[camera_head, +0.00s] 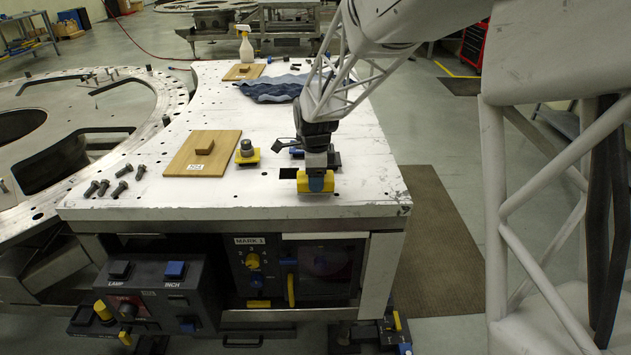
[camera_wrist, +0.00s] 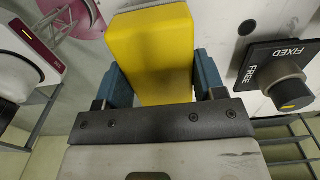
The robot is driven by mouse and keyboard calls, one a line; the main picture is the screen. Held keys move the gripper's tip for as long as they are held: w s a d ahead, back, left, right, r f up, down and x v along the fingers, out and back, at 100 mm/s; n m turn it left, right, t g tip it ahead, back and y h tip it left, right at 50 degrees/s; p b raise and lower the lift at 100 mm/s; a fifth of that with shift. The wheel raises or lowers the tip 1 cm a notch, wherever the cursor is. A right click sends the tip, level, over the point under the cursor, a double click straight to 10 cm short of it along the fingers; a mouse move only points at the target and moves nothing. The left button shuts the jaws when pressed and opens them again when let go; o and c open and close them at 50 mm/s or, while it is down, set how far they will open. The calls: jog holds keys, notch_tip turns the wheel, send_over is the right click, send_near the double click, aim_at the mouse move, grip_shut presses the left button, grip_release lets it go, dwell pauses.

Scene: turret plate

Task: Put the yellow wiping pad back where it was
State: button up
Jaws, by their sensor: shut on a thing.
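The yellow wiping pad (camera_head: 303,182) is a small yellow block. My gripper (camera_head: 317,184) is shut on it, over the front right part of the white plate (camera_head: 235,185). In the wrist view the pad (camera_wrist: 150,48) sits between the two blue fingers of my gripper (camera_wrist: 152,80), with its far end sticking out past them. I cannot tell whether the pad touches the plate or hangs just above it.
A wooden board (camera_head: 215,143), a dark knob on a yellow base (camera_head: 247,150) and several loose bolts (camera_head: 122,180) are left of my gripper. A blue cloth (camera_head: 272,90) and spray bottle (camera_head: 246,48) are farther back. A FREE/FIXED knob (camera_wrist: 278,78) is right in the wrist view.

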jog(key=shift+f, duration=0.8)
jog(key=shift+f, duration=0.1)
jog(key=o, duration=1)
notch_tip(320, 180, up, 12)
jog(key=shift+r, duration=0.15)
dwell(0.6)
